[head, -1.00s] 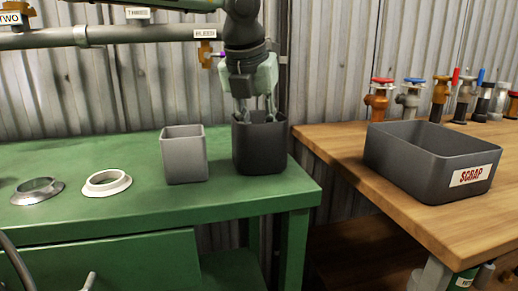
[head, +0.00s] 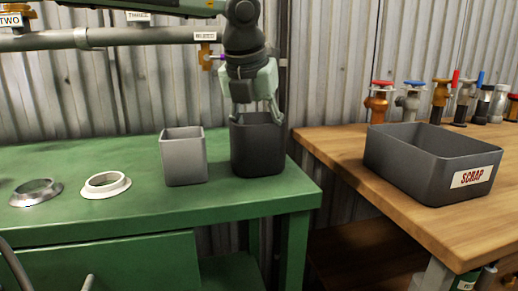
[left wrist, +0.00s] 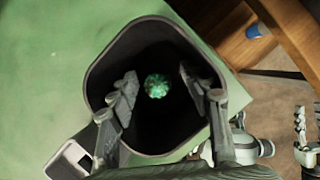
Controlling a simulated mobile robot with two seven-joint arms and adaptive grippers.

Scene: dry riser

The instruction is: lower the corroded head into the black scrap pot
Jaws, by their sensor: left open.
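The black scrap pot (head: 258,150) stands upright on the green bench, right of a light grey pot (head: 185,158). My left gripper (head: 256,112) points down at the pot's mouth, fingers spread. In the left wrist view its fingers (left wrist: 160,98) are wide apart over the dark inside of the pot, with nothing between them touching either finger. The corroded head, a small green knobbly piece (left wrist: 157,86), shows down inside the pot, clear of the pot's walls in that view. The head view hides it behind the pot's front wall. A grey part of mine shows at the wrist view's right edge.
Two flanged rings, one metal (head: 37,193) and one white (head: 106,185), lie on the green bench (head: 110,225). A grey SCRAP bin (head: 420,172) and several valves stand on the wooden bench (head: 345,150) at right. A pipe runs along the wall behind.

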